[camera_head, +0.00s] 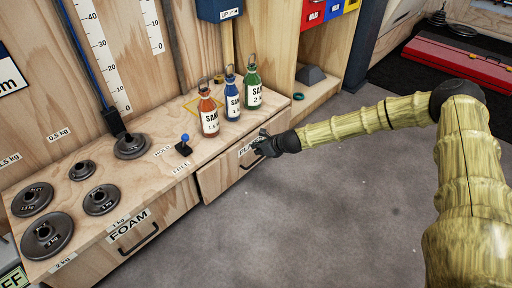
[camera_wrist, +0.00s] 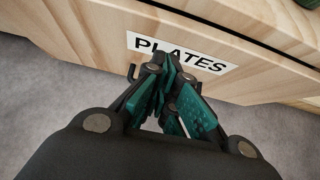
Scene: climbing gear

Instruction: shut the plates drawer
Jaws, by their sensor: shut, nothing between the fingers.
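The plates drawer (camera_head: 226,176) is a wooden front under the bench top, with a white PLATES label and a dark handle. In the head view its front stands slightly out from the bench at its left end. My gripper (camera_head: 262,146) is at the label and handle area near its right part. In the wrist view the PLATES label (camera_wrist: 180,54) is just ahead of my gripper (camera_wrist: 168,72), whose teal-padded fingers are shut and empty. Part of the dark handle (camera_wrist: 132,74) shows beside the fingers. Whether the fingertips touch the front cannot be told.
The FOAM drawer (camera_head: 139,232) is at the left. On the bench top (camera_head: 150,176) stand several weight plates, a blue-knobbed lever (camera_head: 184,146) and three sand bottles (camera_head: 232,97). A red toolbox (camera_head: 462,62) lies at the back right. The grey floor (camera_head: 330,215) is clear.

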